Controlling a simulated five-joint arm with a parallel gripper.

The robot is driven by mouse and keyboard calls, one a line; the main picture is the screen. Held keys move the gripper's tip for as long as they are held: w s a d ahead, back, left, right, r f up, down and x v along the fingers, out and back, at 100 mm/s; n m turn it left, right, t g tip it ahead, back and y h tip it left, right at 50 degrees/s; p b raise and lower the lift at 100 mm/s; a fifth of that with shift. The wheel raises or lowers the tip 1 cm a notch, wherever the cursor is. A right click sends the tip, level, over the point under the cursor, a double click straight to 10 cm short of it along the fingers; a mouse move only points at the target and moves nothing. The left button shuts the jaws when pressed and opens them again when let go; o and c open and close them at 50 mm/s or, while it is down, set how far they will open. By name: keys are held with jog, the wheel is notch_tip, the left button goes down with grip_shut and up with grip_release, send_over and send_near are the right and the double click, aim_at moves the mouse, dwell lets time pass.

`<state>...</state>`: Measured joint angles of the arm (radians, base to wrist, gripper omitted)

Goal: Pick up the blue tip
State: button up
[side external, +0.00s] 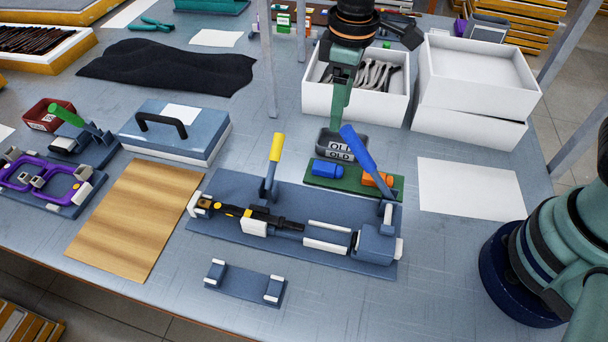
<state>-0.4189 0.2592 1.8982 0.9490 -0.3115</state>
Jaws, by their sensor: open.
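The blue tip (327,169) lies on the left part of a small green tray (350,184), with an orange tip (377,180) to its right on the same tray. My gripper (339,128) hangs pointing down, behind the tray in the picture and apart from the blue tip. Its fingers are open and nothing shows between them. They appear near a dark grey bin marked OLD (342,144); the exact height above the bin is hard to tell.
A white box of eyeglass parts (313,101) stands behind. A white sheet (470,187) lies flat at right.

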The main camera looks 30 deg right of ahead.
aim_at(329, 167)
jog(key=shift+n, duration=0.3)
jog(key=f, duration=0.4)
jog(key=a+f, duration=0.1)
jog(key=f, duration=0.8)
jog(key=shift+s+a+f, duration=0.15)
jog(key=shift+a+f, duration=0.05)
jog(key=shift+f, duration=0.15)
grip_shut()
